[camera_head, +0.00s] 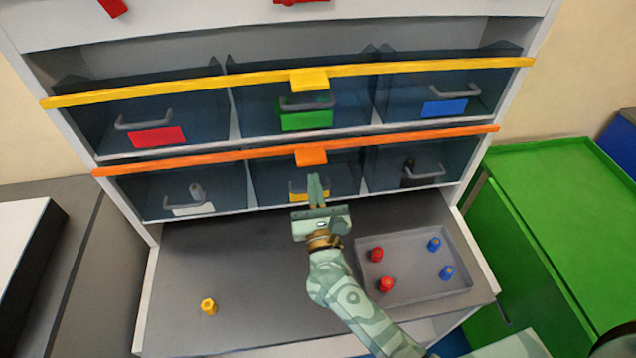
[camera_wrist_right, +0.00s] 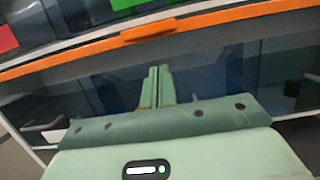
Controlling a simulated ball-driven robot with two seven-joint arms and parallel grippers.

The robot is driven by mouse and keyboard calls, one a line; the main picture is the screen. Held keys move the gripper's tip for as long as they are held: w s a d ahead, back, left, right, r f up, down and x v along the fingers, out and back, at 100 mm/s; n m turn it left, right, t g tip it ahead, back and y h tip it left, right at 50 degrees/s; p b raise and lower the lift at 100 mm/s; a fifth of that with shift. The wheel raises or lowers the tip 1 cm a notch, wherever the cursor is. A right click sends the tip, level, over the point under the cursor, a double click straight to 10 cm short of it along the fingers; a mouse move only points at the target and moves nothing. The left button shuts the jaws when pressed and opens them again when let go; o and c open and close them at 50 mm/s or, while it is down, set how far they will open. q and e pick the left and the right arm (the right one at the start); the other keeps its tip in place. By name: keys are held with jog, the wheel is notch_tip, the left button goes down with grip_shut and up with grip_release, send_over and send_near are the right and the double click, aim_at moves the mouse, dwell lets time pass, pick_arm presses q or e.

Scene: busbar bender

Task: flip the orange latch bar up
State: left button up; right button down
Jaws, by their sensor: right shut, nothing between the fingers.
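The orange latch bar (camera_head: 235,155) runs across the front of the lower row of bins in the head view, with an orange tab (camera_head: 311,155) at its middle. The bar also crosses the upper part of the right wrist view (camera_wrist_right: 220,20), where its tab (camera_wrist_right: 148,31) shows. My right gripper (camera_head: 317,180) is shut and empty, its fingertips just below the tab. In the right wrist view its fingers (camera_wrist_right: 157,72) are together, with a gap between them and the tab. I cannot tell the depth of that gap. My left gripper is not in view.
A yellow bar (camera_head: 200,86) crosses the upper bins. Below, the grey shelf (camera_head: 250,270) holds a yellow piece (camera_head: 208,306) and a grey tray (camera_head: 405,240) with red and blue pieces. A green cabinet (camera_head: 560,190) stands at the right.

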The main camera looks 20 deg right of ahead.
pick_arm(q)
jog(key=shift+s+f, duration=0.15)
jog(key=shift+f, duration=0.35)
pick_arm(e)
jog(key=v, duration=1)
jog(key=shift+f, duration=0.45)
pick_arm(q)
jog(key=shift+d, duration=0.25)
